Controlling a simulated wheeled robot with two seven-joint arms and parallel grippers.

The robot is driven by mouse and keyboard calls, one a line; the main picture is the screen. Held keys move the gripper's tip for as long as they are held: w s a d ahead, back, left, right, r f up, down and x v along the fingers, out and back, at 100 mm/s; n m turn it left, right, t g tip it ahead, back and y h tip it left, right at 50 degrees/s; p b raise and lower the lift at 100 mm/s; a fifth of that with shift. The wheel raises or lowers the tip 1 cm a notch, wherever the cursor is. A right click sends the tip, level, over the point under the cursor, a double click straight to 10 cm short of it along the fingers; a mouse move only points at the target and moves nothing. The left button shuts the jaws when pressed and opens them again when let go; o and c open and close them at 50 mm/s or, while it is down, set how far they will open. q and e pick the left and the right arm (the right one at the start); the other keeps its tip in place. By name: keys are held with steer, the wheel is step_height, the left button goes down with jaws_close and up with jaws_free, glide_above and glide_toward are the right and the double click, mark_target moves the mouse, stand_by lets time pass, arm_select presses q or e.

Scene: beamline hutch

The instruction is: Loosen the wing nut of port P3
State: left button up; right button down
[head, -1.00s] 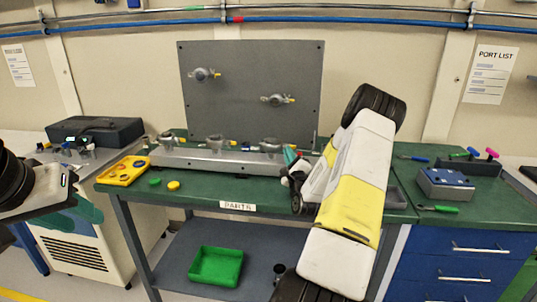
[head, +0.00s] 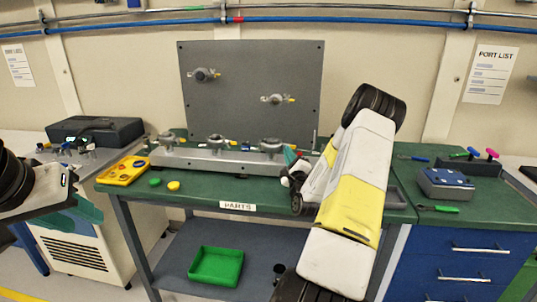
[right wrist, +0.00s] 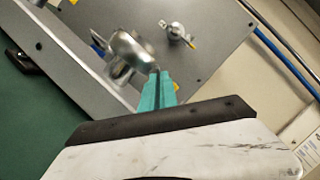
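Three metal clamped ports stand on a grey rail (head: 215,161) on the green bench: a left one (head: 167,139), a middle one (head: 215,142) and a right one (head: 271,145). Two more ports, one on the left (head: 204,75) and one on the right (head: 277,99), sit on the upright grey panel (head: 250,65). No port number is readable. In the right wrist view, my right gripper (right wrist: 160,76) has its teal fingers together, tips close by a round metal port (right wrist: 130,52). Whether they touch its wing nut is unclear. My left gripper (head: 88,207) hangs at the far left, away from the ports.
A yellow tray (head: 124,170) and yellow and green caps (head: 173,186) lie at the bench's left. A green bin (head: 216,265) is on the lower shelf. A blue-grey box (head: 445,184) and tools lie at the right. My right arm hides part of the bench.

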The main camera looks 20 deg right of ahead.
steer(key=shift+r+n, duration=0.15)
steer(key=shift+n, duration=0.25)
stand_by(0.3)
steer(key=n+g, duration=0.2)
steer(key=n, duration=0.4)
steer(key=r+n+g+h, duration=0.1)
steer(key=n+g, duration=0.2)
steer(key=n, duration=0.3)
steer(key=a+r+n+g+h, duration=0.1)
steer(key=n+g, duration=0.2)
steer(key=n, duration=0.4)
steer(key=shift+w, duration=0.3)
steer(key=shift+n, duration=0.3)
stand_by(0.5)
steer(key=c, duration=1.6)
jaws_free()
steer(key=shift+w, duration=0.1)
steer(key=shift+c, duration=0.2)
steer(key=shift+f, duration=0.2)
